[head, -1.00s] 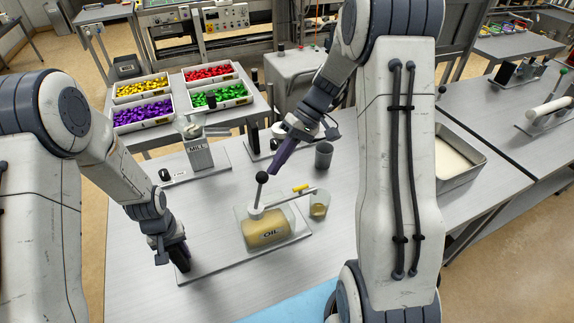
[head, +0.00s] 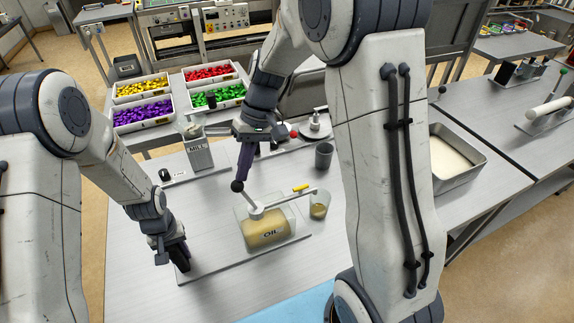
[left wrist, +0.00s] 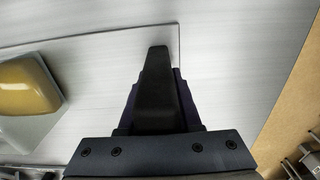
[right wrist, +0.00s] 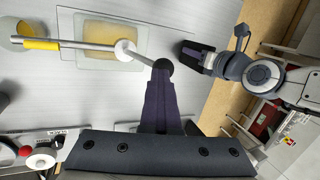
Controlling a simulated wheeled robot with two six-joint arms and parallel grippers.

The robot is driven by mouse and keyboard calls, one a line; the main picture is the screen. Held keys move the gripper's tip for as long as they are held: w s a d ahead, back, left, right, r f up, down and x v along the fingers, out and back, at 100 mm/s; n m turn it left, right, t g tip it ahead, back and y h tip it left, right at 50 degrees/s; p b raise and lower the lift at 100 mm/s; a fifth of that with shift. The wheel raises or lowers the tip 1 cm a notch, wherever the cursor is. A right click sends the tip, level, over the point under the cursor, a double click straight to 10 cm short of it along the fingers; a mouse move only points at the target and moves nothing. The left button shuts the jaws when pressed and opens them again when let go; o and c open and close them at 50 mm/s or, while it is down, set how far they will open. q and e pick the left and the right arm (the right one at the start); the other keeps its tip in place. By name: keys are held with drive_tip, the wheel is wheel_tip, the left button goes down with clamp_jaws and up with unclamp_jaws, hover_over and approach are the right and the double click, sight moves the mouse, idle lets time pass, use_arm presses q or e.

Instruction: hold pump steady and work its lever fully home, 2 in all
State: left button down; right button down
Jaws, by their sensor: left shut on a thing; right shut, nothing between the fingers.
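The pump is a clear tank of yellow oil (head: 268,232) marked OIL on a grey base plate (head: 215,262). Its lever (head: 246,197) has a dark ball knob (head: 237,186) and leans left, away from the spout (head: 290,198). My right gripper (head: 243,178) is shut and empty, its fingertips at the knob, apparently touching it; the knob also shows in the right wrist view (right wrist: 162,66). My left gripper (head: 181,262) is shut on the base plate's left end; the plate edge shows at its fingers in the left wrist view (left wrist: 120,40). The exact grip is hidden.
A glass with some oil (head: 319,204) stands under the spout's yellow end. A mill (head: 198,150), a grey cup (head: 324,155) and a white dispenser (head: 315,122) stand behind. A metal tray (head: 460,165) is at right. The table left of the pump is clear.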

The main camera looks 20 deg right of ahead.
use_arm(q)
drive_tip(key=shift+s+f, duration=0.2)
drive_tip(key=shift+s, duration=0.05)
use_arm(e)
drive_tip(key=v, duration=1.3)
drive_tip(key=s+a+f+n+t+h, duration=0.1)
drive_tip(key=a+f+n+h, duration=0.2)
drive_tip(key=a+n+h, duration=0.35)
drive_tip(key=a+f+n+h, duration=0.2)
drive_tip(key=a+n+h, duration=0.1)
drive_tip(key=a+n, duration=0.55)
drive_tip(key=x, duration=1)
drive_tip(key=shift+s+a+m, duration=0.2)
drive_tip(key=shift+m, duration=0.2)
